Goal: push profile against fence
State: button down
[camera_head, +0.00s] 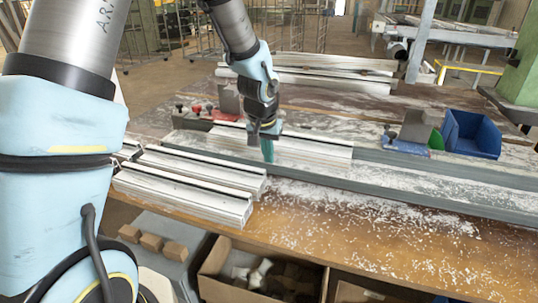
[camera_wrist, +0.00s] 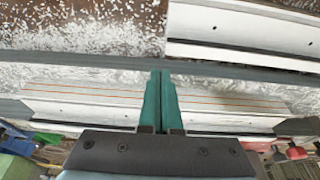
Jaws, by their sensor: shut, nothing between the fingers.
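A long pale aluminium profile (camera_head: 316,147) lies on the bench behind my gripper in the head view. It also shows in the wrist view (camera_wrist: 225,103), with thin orange lines along its top. My gripper (camera_head: 267,151) points down at the profile's near side, its green fingers pressed together and empty. The fingers also show in the wrist view (camera_wrist: 161,95), overlapping the profile; I cannot tell whether they touch it. A long grey rail (camera_head: 430,187), which looks like the fence, runs along the bench in front of the profile.
More profiles (camera_head: 185,193) lie at the bench's front left, and a stack (camera_head: 335,70) lies at the back. A red clamp (camera_head: 197,112) and a blue clamp (camera_head: 403,143) stand beyond the rail. A blue bin (camera_head: 474,133) stands at right. White chips cover the wooden front (camera_head: 370,238).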

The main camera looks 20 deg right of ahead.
jog(key=b+v, duration=0.1)
jog(key=v, duration=0.9)
jog(key=shift+b, duration=0.4)
jog(key=c, duration=1.6)
grip_release()
jog(key=shift+s+a, duration=0.1)
